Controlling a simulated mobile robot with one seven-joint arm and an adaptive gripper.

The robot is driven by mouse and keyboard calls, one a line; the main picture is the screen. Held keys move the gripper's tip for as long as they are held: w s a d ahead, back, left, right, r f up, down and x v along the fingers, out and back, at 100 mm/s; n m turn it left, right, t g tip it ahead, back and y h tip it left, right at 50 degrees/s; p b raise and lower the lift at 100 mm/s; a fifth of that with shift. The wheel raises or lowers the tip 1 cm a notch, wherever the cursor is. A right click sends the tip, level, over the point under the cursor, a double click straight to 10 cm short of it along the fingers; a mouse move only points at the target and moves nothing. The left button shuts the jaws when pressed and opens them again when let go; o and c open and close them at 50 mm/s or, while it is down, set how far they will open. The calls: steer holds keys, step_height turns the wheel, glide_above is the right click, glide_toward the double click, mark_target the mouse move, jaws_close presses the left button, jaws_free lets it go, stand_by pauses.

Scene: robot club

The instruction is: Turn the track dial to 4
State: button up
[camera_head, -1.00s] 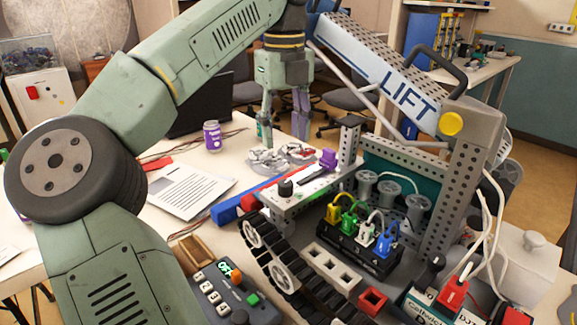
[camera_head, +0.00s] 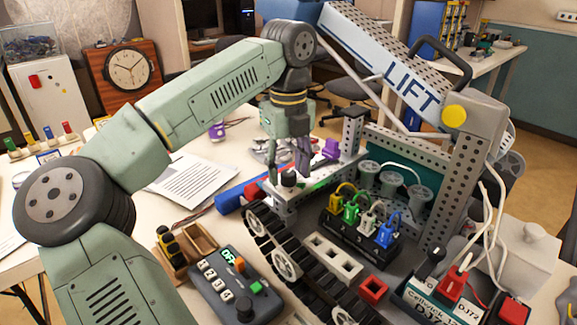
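A black knob (camera_head: 288,179) stands on a white panel (camera_head: 322,174) at the front left of the grey rig; it looks like the track dial, but I cannot read its scale or setting. My gripper (camera_head: 287,175) points down over this panel. Its two fingers are apart, one on each side of the knob in the picture. I cannot tell whether they touch it. The gripper partly hides the panel.
The LIFT beam (camera_head: 385,75) slopes down behind my gripper. A purple block (camera_head: 331,149) is close on its right. A black track (camera_head: 300,255), a keypad box (camera_head: 230,283) and coloured plugs (camera_head: 365,220) are in front. Papers (camera_head: 190,182) lie at left.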

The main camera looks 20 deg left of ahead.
jaws_close()
stand_by(0.4)
steer(key=shift+m, duration=0.5)
steer(key=m, duration=0.2)
steer(key=shift+r+m, duration=0.1)
steer(key=shift+m, duration=0.3)
steer(key=m, duration=0.4)
steer(key=shift+m+p, duration=0.3)
steer(key=shift+p, duration=0.1)
steer(key=m, duration=0.3)
steer(key=shift+m, duration=0.3)
steer(key=shift+m+p, duration=0.45)
steer(key=shift+m, duration=1.45)
